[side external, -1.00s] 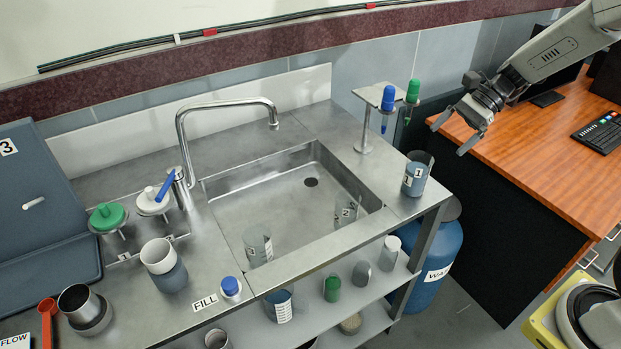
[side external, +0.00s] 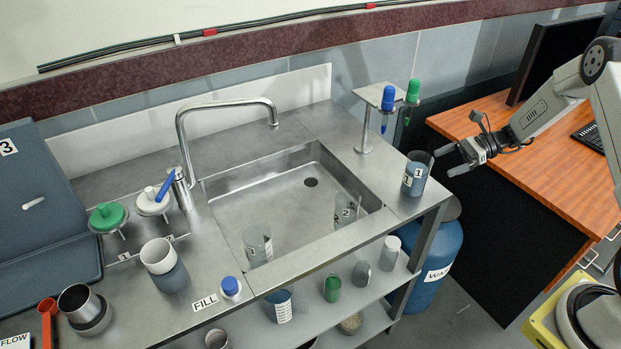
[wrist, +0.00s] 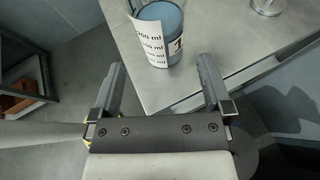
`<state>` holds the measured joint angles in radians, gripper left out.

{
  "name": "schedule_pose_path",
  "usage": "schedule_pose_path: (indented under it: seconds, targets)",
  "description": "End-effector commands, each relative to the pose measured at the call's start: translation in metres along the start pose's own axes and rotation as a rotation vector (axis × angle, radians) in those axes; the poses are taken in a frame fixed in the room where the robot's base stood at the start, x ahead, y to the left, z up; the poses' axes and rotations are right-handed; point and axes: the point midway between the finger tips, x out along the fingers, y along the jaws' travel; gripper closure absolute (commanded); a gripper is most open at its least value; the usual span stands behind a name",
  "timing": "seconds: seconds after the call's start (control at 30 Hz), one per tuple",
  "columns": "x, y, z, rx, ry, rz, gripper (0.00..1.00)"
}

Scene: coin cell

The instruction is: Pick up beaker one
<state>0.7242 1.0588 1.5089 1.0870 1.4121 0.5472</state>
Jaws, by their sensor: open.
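Beaker one (side external: 415,174) stands upright on the right end of the steel counter, labelled "1" and holding blue-grey liquid. In the wrist view the beaker (wrist: 158,28) shows at the top centre, with a white volume scale and part of its "1" label; its top is cut off. My gripper (side external: 442,163) is open and empty, just right of the beaker, with its fingers pointing left towards it. In the wrist view the gripper's two fingers (wrist: 160,78) are spread wide, and the beaker lies ahead of them, apart from both.
A small stand (side external: 364,125) with blue- and green-capped tubes is behind the beaker. The sink (side external: 290,190) lies to the left, holding another beaker marked "2" (side external: 346,210). A blue water drum (side external: 436,255) is below. The wooden desk (side external: 530,160) is to the right.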

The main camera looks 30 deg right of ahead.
Motion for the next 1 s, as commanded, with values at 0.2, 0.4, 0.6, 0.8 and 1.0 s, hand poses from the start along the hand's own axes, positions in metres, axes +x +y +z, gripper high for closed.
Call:
schedule_pose_path:
  seconds: [0.2,0.4,0.6,0.8,1.0]
  targets:
    - [0.004,0.0,-0.01,-0.001,0.001,0.0,0.0]
    - [0.011,0.0,-0.01,-0.001,0.0,0.003,0.0]
    - [0.027,0.0,-0.01,-0.001,0.001,0.002,0.0]
    - [0.031,0.0,-0.01,-0.001,0.001,0.001,0.0]
    - [0.038,0.0,-0.009,0.0,0.0,0.002,0.0]
